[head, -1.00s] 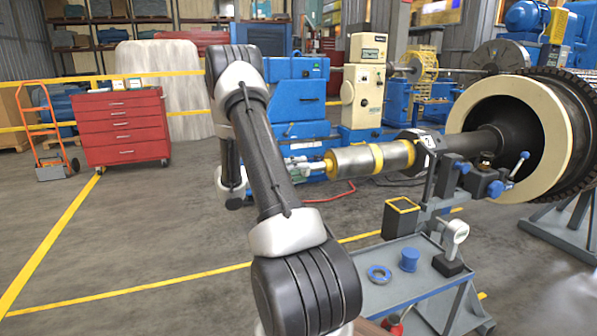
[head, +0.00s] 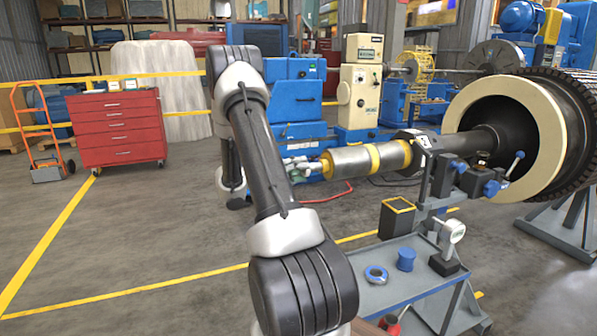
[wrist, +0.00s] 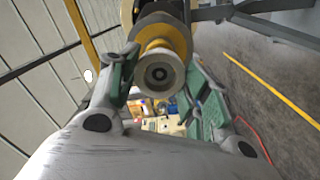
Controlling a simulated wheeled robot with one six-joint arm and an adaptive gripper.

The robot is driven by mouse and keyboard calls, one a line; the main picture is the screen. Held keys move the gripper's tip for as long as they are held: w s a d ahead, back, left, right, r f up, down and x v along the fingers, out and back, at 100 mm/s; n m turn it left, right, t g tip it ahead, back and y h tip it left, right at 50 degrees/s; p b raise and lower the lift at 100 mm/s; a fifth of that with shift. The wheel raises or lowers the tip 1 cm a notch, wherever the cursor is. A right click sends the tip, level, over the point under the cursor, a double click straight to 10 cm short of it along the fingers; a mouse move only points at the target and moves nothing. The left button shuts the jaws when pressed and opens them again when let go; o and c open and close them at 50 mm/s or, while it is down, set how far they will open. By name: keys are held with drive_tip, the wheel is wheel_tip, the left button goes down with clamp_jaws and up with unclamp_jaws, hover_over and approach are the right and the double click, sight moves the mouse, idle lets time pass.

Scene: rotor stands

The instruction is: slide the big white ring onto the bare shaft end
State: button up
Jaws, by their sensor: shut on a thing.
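The big white ring (head: 548,105), cream coloured, is at the right, around the dark shaft (head: 478,139) in front of the rotor. I cannot tell whether it touches the rotor. A silver cylinder with yellow bands (head: 352,161) lies in line with the shaft, left of a clamp-like block. My gripper (head: 305,166) is at its left end.
A grey cart (head: 400,292) below carries a blue ring (head: 376,275), a blue cup (head: 406,259), a dark box (head: 397,217) and a dial gauge (head: 448,247). Blue-handled clamps (head: 492,187) stand below the shaft. Floor is clear at left, before a red tool chest (head: 120,127).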

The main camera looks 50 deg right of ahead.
sight(312, 168)
drive_tip(key=shift+s+d, duration=0.1)
drive_tip(key=shift+d, duration=0.1)
drive_tip(key=shift+x, duration=1.15)
drive_tip(key=shift+s+d, duration=0.15)
drive_tip(key=shift+d, duration=0.1)
drive_tip(key=shift+s+d, duration=0.35)
drive_tip(key=shift+d, duration=0.3)
drive_tip(key=o, duration=1.5)
